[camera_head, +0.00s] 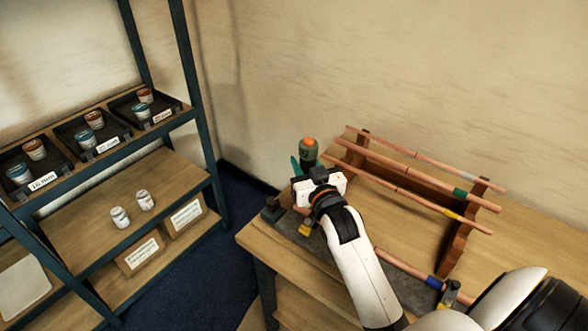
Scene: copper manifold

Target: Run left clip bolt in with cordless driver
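My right arm reaches in from the lower right, and its gripper (318,177) is over the left end of the bench. Its fingers are hidden behind the white gripper body, so its grip cannot be told. A green tool with an orange end (308,150), probably the cordless driver, stands upright just beyond the gripper. Another clip (450,292) is at the right, by a copper pipe with a blue band (433,282). The left clip's bolt cannot be made out. My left gripper is not in view.
A wooden rack (456,246) holds several copper pipes with coloured bands on the bench (400,228). A shelf unit (190,115) with labelled trays, jars and boxes stands at the left. Blue floor (235,185) separates it from the bench.

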